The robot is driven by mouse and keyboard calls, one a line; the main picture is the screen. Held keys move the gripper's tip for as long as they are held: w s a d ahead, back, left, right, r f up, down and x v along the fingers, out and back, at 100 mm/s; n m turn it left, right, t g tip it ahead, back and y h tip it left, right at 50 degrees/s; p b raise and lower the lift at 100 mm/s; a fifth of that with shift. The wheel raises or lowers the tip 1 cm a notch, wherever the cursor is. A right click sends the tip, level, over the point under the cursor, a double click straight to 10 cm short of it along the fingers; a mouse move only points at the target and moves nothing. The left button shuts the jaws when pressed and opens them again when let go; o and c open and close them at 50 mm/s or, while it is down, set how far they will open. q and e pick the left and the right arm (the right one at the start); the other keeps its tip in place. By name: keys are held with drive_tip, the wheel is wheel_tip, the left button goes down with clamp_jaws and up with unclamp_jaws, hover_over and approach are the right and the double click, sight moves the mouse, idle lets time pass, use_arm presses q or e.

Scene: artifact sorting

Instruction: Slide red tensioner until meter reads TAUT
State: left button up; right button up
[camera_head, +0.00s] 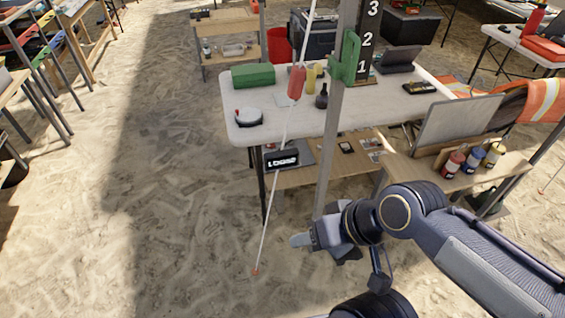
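The red tensioner (296,82) sits on a thin white guy line (265,220) that runs from the top of the view down to the sand at a slant. Lower on the line is a black meter (281,159) with white letters that look like LOOSE. My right gripper (302,241) is low beside the metal pole, right of the line and well below the tensioner and meter, touching neither. A pale fingertip shows, but the finger gap is not clear. My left gripper is out of view.
A metal pole (330,150) with a green clamp (346,58) stands right of the line. A wooden shelf (478,183) with paint jars is at right. Open sand (170,200) lies left.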

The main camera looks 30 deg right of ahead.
drive_tip(key=m+t+h+b, duration=0.2)
drive_tip(key=t+h+b, duration=0.6)
drive_tip(key=t, duration=0.4)
approach(294, 82)
drive_tip(key=shift+y, duration=0.7)
drive_tip(key=w+d, duration=0.1)
drive_tip(key=w+f, duration=0.1)
drive_tip(key=w, duration=0.1)
drive_tip(key=w+d+f, duration=0.1)
drive_tip(key=w, duration=0.1)
drive_tip(key=shift+d+f, duration=0.2)
drive_tip(key=shift+d, duration=0.1)
drive_tip(key=shift+w+d+r, duration=0.15)
drive_tip(key=shift+w+r, duration=0.05)
drive_tip(key=shift+w, duration=0.1)
drive_tip(key=w, duration=0.4)
drive_tip(key=w+d+p, duration=0.1)
drive_tip(key=w, duration=0.2)
drive_tip(key=shift+w+d, duration=0.1)
drive_tip(key=shift+r, duration=0.1)
clamp_jaws()
